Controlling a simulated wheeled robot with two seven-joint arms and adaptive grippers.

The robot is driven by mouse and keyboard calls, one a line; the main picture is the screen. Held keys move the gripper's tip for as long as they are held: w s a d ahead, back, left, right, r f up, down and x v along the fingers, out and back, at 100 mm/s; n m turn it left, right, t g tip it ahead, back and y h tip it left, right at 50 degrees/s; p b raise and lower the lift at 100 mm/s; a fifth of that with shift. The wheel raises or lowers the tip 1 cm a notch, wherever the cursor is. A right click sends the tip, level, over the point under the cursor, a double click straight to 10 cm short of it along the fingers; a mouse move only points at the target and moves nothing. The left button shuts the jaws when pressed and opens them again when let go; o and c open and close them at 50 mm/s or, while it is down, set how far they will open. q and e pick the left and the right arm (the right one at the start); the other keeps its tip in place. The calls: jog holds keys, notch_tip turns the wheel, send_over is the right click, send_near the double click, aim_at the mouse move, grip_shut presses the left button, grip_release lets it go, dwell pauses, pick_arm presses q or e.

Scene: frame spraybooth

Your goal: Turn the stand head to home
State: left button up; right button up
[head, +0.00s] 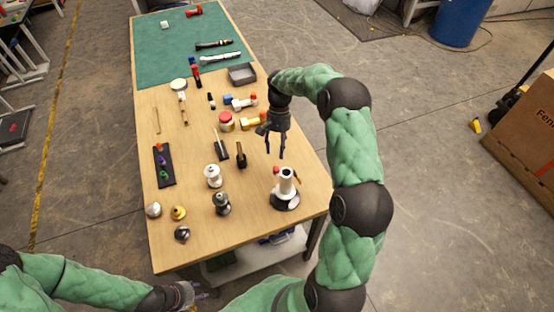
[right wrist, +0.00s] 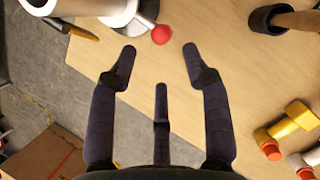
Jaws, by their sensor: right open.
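The stand (head: 286,187) is a white column with a dark round base at the table's right front edge. Its head carries a red-tipped lever (head: 276,170). In the right wrist view, the white stand (right wrist: 100,8) is cut off at the top, and the red ball tip (right wrist: 161,34) shows just beyond the fingertips. My right gripper (head: 275,155) is open and empty, pointing down behind the stand, apart from the lever. My left gripper (head: 188,294) is low at the bottom edge, off the table; its fingers are too unclear to judge.
White (head: 213,176) and dark grey (head: 222,204) pieces stand left of the stand. A dark holder with a brown handle (head: 241,155) is behind them. Yellow (head: 252,120) and red-lidded (head: 226,122) items lie further back. The table front centre is mostly clear.

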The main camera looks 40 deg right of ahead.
jog(key=shift+v, duration=2.25)
jog(key=shift+r, duration=0.1)
